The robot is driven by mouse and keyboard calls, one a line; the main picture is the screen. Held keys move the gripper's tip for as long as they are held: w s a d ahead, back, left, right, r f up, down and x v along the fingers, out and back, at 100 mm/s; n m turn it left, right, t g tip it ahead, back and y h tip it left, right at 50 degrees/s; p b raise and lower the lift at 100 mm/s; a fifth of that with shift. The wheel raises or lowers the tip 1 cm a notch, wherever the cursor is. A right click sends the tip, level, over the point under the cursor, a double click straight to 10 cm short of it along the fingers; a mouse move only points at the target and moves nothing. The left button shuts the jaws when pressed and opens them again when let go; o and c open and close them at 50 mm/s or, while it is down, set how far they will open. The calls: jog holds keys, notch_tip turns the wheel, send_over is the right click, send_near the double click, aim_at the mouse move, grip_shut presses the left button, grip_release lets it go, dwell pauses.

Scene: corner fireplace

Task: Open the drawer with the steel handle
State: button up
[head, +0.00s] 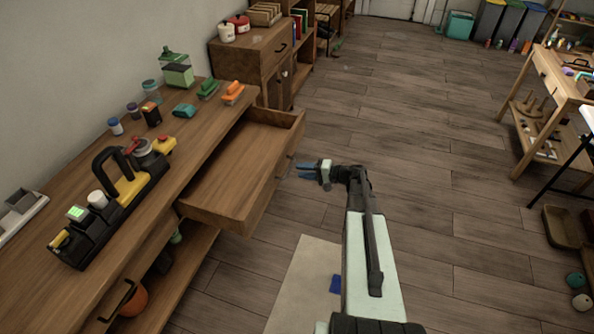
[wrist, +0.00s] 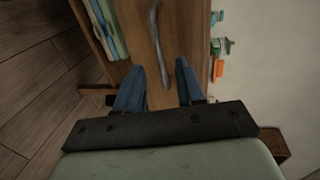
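The wooden drawer (head: 230,172) stands pulled out of the long workbench in the head view, and its inside looks empty. Its front faces my gripper (head: 303,171). The steel handle (wrist: 156,40) shows in the wrist view as a grey curved bar on a wooden front. My gripper, with two blue fingers, also shows in the wrist view (wrist: 160,75). The fingers are apart, one on each side of the handle's lower end as pictured. I cannot tell whether either finger touches the handle. In the head view the handle is small and hard to make out.
The workbench top (head: 205,125) carries a black and yellow tool caddy (head: 125,190), jars and brushes. A dark handle (head: 120,300) sits on another front at lower left. A wooden cabinet (head: 260,55) stands beyond the drawer. The floor (head: 400,130) right of the drawer is mostly clear.

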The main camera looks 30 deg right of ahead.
jog(key=v, duration=1)
dwell(0.5)
jog(key=s+a+f+g+h, duration=0.25)
jog(key=s+f+g, duration=0.25)
jog(key=s+f, duration=0.4)
jog(key=s+a+f+g+h, duration=0.2)
jog(key=s+f+g+h, duration=0.25)
jog(key=s+f, duration=0.45)
jog(key=s+a+f+n+g+h, duration=0.2)
jog(key=s+a+f+n+g, duration=0.2)
jog(key=s+a, duration=0.6)
jog(key=s+a+f+n+g+h, duration=0.2)
jog(key=s+a+f+n+g, duration=0.2)
jog(key=s+a, duration=0.5)
jog(key=shift+s+a+f+n, duration=0.3)
jog(key=shift+s+a+n, duration=0.15)
jog(key=shift+a, duration=2.35)
